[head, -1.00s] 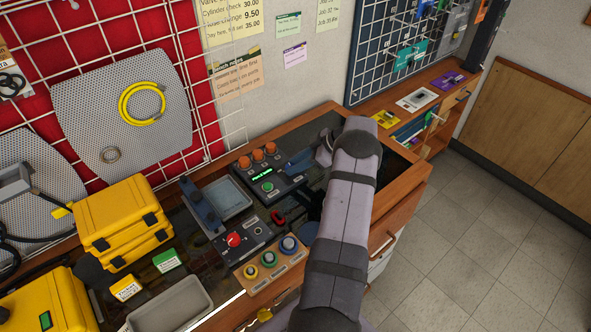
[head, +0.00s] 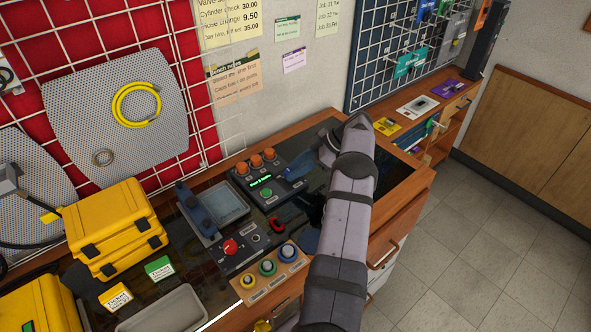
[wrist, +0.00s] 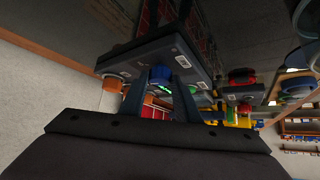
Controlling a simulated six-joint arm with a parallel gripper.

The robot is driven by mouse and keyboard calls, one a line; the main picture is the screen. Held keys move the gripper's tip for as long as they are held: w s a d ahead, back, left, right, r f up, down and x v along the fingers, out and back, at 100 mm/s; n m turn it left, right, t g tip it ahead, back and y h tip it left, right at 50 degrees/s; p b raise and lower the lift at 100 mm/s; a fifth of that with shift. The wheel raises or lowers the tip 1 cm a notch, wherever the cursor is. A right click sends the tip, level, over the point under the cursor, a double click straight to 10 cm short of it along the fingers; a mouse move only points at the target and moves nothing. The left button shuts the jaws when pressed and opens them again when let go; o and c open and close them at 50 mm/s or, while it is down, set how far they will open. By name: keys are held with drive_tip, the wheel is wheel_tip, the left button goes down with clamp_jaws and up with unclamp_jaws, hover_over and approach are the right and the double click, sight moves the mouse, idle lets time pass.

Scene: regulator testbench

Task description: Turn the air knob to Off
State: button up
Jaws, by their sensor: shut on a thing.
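A dark control box (head: 258,190) sits on the bench with orange knobs, a lit green display and a green button. In the wrist view the box (wrist: 150,50) is seen close up. A blue knob (wrist: 160,74) on it stands between the two fingers of my gripper (wrist: 160,84), which is shut on it. No label on this knob is readable, and its pointer setting cannot be seen. In the head view my gripper (head: 302,168) is at the right end of the box, and my arm hides the knob there.
A grey-blue tray (head: 228,204), yellow cases (head: 110,235) and a grey bin (head: 165,312) are to the left.

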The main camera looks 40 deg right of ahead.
drive_tip(key=o, duration=1)
drive_tip(key=shift+o, duration=0.2)
drive_tip(key=shift+s+d+r+b, duration=0.25)
drive_tip(key=shift+d+r+b, duration=0.1)
drive_tip(key=shift+r+b, duration=0.05)
drive_tip(key=b+v, duration=0.1)
drive_tip(key=v, duration=0.5)
drive_tip(key=shift+b, duration=0.3)
drive_tip(key=shift+r, duration=0.15)
